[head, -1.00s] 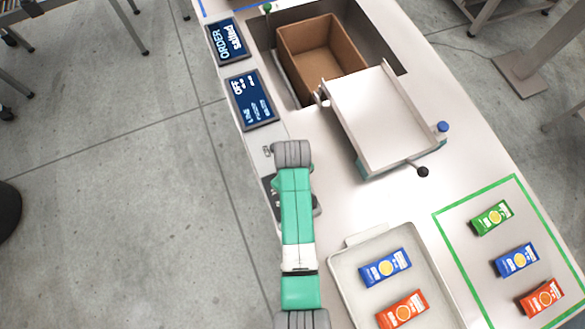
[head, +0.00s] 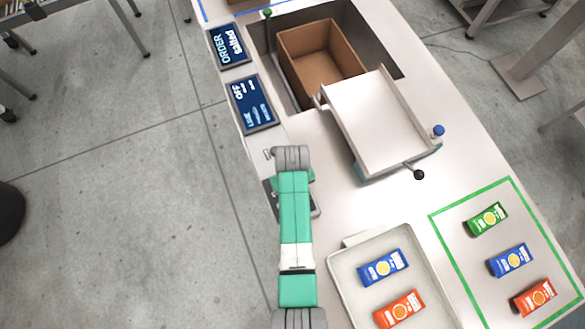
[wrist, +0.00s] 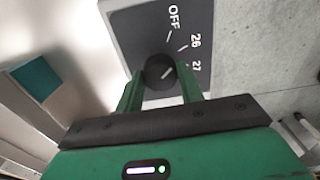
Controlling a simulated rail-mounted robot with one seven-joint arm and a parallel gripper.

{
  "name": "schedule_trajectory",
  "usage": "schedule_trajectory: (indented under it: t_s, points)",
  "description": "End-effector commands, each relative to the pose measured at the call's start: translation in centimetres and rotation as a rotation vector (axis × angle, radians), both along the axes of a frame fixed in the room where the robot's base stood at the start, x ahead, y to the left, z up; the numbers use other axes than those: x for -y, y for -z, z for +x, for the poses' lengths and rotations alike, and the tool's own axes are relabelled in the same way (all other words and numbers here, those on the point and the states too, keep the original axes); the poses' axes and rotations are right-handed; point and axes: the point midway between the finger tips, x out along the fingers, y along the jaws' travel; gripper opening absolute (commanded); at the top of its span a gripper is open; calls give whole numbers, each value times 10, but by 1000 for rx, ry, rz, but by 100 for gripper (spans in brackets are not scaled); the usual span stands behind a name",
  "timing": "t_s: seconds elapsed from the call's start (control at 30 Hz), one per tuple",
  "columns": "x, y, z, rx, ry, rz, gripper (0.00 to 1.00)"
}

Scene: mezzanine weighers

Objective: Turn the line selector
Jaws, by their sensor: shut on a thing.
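The line selector is a round black knob (wrist: 156,72) on a dark plate (wrist: 140,28) marked OFF, 26 and 27 in the wrist view. A short white mark on the knob slants to the upper right, roughly toward the tick by 26. My gripper (wrist: 161,88) is shut on the knob, with a green finger on each side of it. In the head view, part of the dark selector plate (head: 272,196) shows beside my arm; the arm hides the knob and my gripper. A blue screen (head: 252,103) above it reads OFF.
Another screen (head: 228,45) reads ORDER salted. An open cardboard box (head: 289,68) sits in a counter recess beside a white weigher tray (head: 375,115). A grey tray (head: 345,270) holds blue and red packets. Several packets lie inside a green outline (head: 447,243).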

Motion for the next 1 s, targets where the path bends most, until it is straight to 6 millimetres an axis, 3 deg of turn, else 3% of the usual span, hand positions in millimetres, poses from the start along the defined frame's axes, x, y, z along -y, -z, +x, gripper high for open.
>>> schedule_trajectory:
  t_s: [0.5, 1.0]
  points:
    - [0, -2, 1, 1, 284, 0, 14]
    - [0, -1, 1, 2, 329, 1, 14]
